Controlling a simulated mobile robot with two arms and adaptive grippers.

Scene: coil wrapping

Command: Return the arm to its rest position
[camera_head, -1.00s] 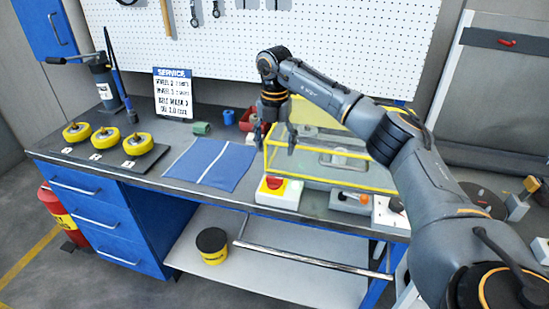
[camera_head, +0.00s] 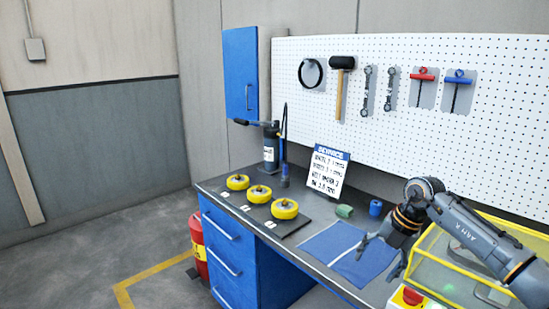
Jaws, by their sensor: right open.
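My right arm comes in from the right edge over the workbench (camera_head: 300,232). My right gripper (camera_head: 382,262) hangs open and empty, fingers pointing down, in front of the right part of the blue mat (camera_head: 330,242). Whether its fingertips touch anything I cannot tell. The yellow-edged clear case (camera_head: 428,243) is beside it on the right, partly hidden by my arm. My left gripper does not show.
Yellow wheels (camera_head: 285,209) sit on a dark tray at the bench's left. A pump (camera_head: 270,148) and a service sign (camera_head: 328,170) stand behind. A red emergency button (camera_head: 411,297) is at the front right. A red extinguisher (camera_head: 198,245) stands on the floor.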

